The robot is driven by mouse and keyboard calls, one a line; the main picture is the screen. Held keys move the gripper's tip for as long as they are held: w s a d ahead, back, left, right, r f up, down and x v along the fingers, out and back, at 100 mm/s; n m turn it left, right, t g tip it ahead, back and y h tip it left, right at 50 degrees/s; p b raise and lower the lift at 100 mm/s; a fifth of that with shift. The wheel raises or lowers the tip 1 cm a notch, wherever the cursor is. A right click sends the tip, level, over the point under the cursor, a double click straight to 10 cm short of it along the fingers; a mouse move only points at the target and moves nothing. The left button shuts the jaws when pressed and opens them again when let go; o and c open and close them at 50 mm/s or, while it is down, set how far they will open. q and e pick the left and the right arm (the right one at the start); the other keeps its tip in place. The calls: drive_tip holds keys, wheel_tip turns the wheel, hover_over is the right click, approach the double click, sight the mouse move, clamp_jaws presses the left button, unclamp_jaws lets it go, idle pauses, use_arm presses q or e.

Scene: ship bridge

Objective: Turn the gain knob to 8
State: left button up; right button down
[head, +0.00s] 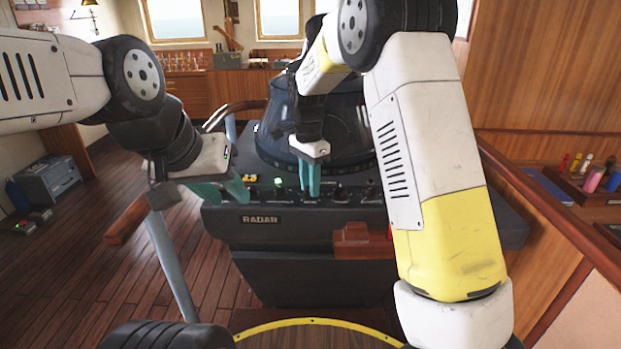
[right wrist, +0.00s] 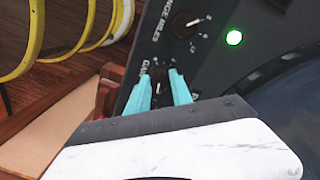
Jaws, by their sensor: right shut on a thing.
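The black gain knob (right wrist: 160,84) sits on the radar console panel in the right wrist view, with the partly covered word GAIN beside it. My right gripper (right wrist: 160,76) has one teal finger on each side of it and is shut on it. A white pointer mark shows on the knob, but the numbers around it are too small or hidden to read. In the head view, the right gripper (head: 313,190) points down at the console front and hides the knob. My left gripper (head: 228,190) hangs at the console's left front corner, its teal fingers apart and empty.
The RANGE MILES knob (right wrist: 186,26) and a lit green lamp (right wrist: 234,37) are close to the gain knob. The radar console (head: 300,240) carries other knobs along its front edge. A wooden rail (head: 127,222) stands at left.

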drive_tip(key=c, duration=1.1)
unclamp_jaws()
drive_tip(key=shift+c, duration=0.2)
drive_tip(key=r, duration=0.7)
drive_tip(key=shift+w+a, duration=0.1)
drive_tip(key=shift+w, duration=0.1)
drive_tip(key=shift+r, duration=0.45)
